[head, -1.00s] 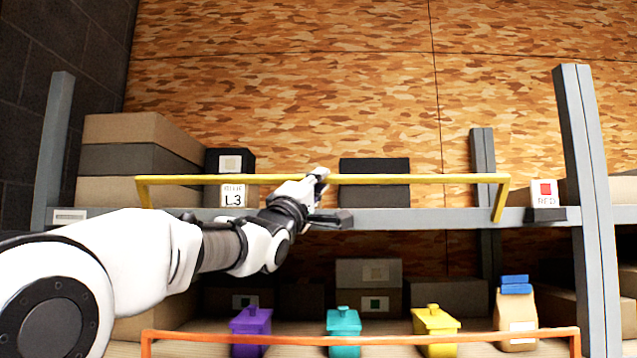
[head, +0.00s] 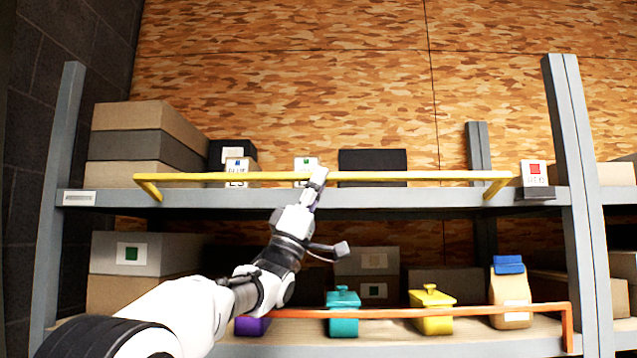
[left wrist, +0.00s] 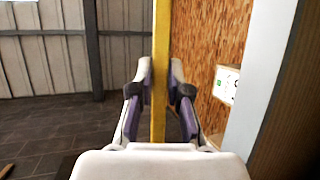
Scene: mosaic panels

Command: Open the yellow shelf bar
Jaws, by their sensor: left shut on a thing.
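The yellow shelf bar (head: 420,176) runs across the front of the upper shelf in the head view, a little above its grey edge, with a short arm at each end. My left gripper (head: 318,178) is shut on the bar near its middle. In the left wrist view the bar (left wrist: 162,50) passes upright between the fingers of my left gripper (left wrist: 160,85), which hide part of it. My right gripper is out of view.
Small labelled boxes (head: 305,165) and a black box (head: 372,162) stand behind the bar. Below, an orange bar (head: 480,311) fronts teal (head: 343,318) and yellow (head: 432,320) pots. Grey posts (head: 572,150) flank the shelf.

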